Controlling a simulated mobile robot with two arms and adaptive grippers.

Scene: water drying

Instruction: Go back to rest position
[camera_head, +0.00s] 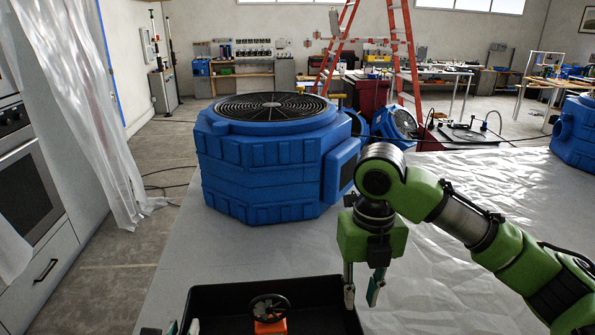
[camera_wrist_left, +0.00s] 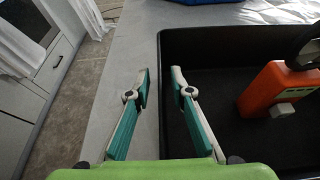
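My left gripper (camera_head: 172,328) shows only its fingertips at the bottom edge of the head view. In the left wrist view its two teal-padded fingers (camera_wrist_left: 160,88) are apart with nothing between them, over the left rim of a black bin. My right gripper (camera_head: 362,290) hangs pointing down from the green arm that comes in from the right. Its fingers are apart and empty, near the bin's right wall.
The black bin (camera_head: 225,294) holds an orange tool with a dark round part (camera_head: 270,318). A large blue fan unit (camera_head: 270,160) stands behind it on the grey surface. A grey cabinet with an oven (camera_head: 28,185) is at left. Plastic sheeting (camera_head: 480,210) covers the right side.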

